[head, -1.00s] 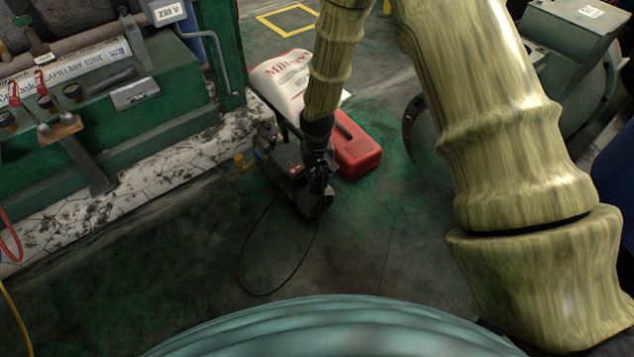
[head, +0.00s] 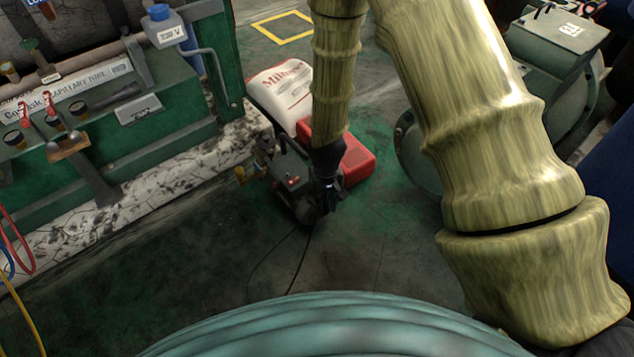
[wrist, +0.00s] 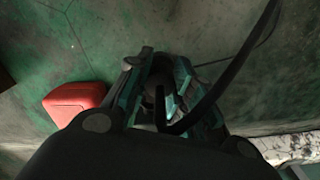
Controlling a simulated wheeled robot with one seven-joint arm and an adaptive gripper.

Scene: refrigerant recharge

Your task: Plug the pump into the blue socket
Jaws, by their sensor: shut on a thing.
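The pump (head: 286,172) is a dark machine with a red switch and a brass fitting, standing on the floor. My gripper (head: 325,200) is low at its front right end, partly covering it. In the wrist view my gripper (wrist: 160,98) is shut on a dark piece at the end of a thick black cable, seemingly the pump's plug (wrist: 157,88), mostly hidden between the fingers. The black cable (head: 298,265) trails on the floor before the pump. The blue socket (head: 160,12) tops the grey 230 V box (head: 165,34) on the green bench, up and left of my gripper.
A red case (head: 357,163) and a white sack (head: 285,88) lie close behind the pump. The green bench (head: 170,130) on a pale plinth borders the left. A large green machine (head: 545,75) stands at right.

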